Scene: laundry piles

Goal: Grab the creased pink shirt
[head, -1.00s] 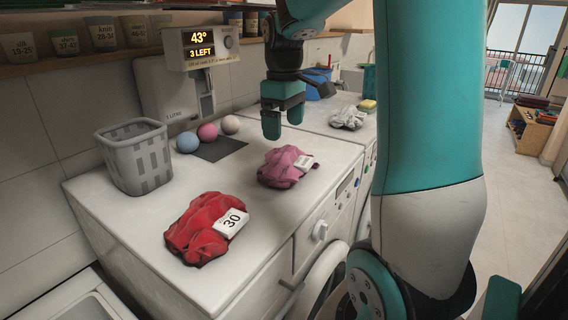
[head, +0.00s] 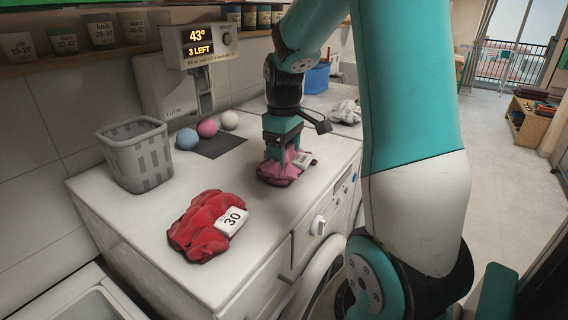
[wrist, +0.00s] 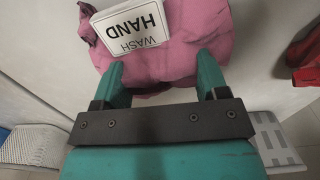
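The creased pink shirt (head: 277,174) lies crumpled on the white machine top, with a white tag on it. In the wrist view the pink shirt (wrist: 182,58) fills the upper middle, and its tag (wrist: 131,24) reads "HAND WASH". My gripper (head: 276,152) is down at the shirt in the head view. In the wrist view my gripper (wrist: 160,75) has its two teal fingers spread apart, with pink cloth between and beyond the tips. Whether the fingertips press on the cloth is hard to tell.
A red garment (head: 205,226) with a "30" tag lies nearer on the same top. A whitish cloth (head: 347,112) lies farther right.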

